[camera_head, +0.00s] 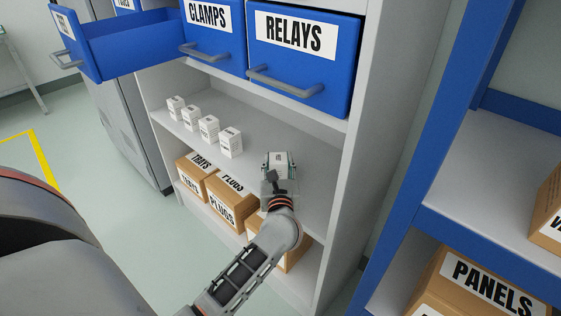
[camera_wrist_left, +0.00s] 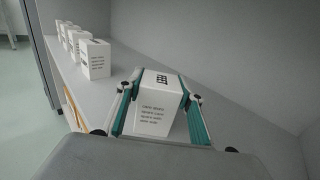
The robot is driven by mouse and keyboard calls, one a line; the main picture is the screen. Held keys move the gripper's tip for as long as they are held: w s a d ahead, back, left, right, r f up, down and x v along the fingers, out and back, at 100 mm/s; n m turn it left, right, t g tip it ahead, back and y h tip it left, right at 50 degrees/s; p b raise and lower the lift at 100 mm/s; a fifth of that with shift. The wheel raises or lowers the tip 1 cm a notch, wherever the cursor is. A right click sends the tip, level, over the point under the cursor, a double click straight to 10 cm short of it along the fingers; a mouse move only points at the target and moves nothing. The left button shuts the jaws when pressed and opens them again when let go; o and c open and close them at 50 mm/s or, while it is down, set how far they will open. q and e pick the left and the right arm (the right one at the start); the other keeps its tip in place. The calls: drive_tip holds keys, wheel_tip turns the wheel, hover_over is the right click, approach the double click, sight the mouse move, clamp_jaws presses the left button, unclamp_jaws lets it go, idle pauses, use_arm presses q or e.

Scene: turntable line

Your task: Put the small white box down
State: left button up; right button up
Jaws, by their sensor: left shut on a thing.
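My left gripper (camera_head: 279,171) reaches over the grey middle shelf (camera_head: 255,133) of the cabinet, near its right end. It is shut on a small white box (camera_head: 278,160). In the left wrist view the small white box (camera_wrist_left: 158,101) stands between the two teal-padded fingers (camera_wrist_left: 160,112), with dark print on its faces. It looks upright. I cannot tell whether its base touches the shelf. My right gripper is in neither view.
Several similar white boxes (camera_head: 208,129) stand in a row on the shelf to the left. Blue drawers (camera_head: 300,50) hang above, and one at the left (camera_head: 135,45) is pulled out. Cardboard boxes (camera_head: 232,203) sit on the shelf below. The cabinet's side wall (camera_head: 365,130) is close on the right.

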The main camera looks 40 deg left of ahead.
use_arm(q)
drive_tip(key=shift+f, duration=0.1)
drive_tip(key=o, duration=1.3)
drive_tip(key=shift+r, duration=0.35)
drive_tip(key=v, duration=1.1)
drive_tip(key=shift+f+p, duration=0.15)
drive_tip(key=shift+p, duration=0.2)
drive_tip(key=shift+s+d, duration=0.35)
drive_tip(key=shift+s, duration=0.05)
